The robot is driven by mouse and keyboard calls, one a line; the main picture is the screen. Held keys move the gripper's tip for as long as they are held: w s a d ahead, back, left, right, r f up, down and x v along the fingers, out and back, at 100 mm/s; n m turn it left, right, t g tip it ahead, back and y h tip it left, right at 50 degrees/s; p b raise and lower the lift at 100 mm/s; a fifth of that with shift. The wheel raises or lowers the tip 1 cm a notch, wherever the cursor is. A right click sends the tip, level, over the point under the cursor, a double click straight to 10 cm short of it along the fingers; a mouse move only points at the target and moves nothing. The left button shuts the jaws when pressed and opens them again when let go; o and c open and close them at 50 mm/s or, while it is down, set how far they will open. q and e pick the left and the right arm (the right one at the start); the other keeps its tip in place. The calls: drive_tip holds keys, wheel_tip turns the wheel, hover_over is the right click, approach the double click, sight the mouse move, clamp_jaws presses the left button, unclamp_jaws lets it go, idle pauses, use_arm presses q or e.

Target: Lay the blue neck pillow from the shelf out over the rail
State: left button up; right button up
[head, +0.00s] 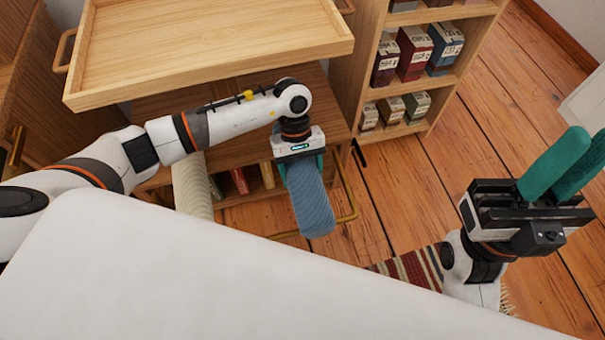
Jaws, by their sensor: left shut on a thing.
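The blue neck pillow (312,205) hangs down from my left gripper (302,164), which is shut on its upper end. A thin brass rail (352,195) runs along the low wooden unit and bends round beside the pillow. The pillow overlaps the rail in the picture; I cannot tell whether they touch. The wooden shelf unit (235,108) stands behind the pillow. My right gripper (580,150), with green fingers, is raised empty at the right, far from the pillow.
A cream ribbed item (192,185) is left of the pillow. A wooden tray (215,40) is above the shelf unit. A bookcase (440,90) with several boxes stands at upper right. A striped rug (412,268) lies on the floor. My white body hides the lower left.

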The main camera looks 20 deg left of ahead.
use_arm(q)
drive_tip(key=shift+w+a+f, duration=0.1)
idle(0.3)
drive_tip(key=o, duration=1)
drive_tip(key=shift+o, duration=0.2)
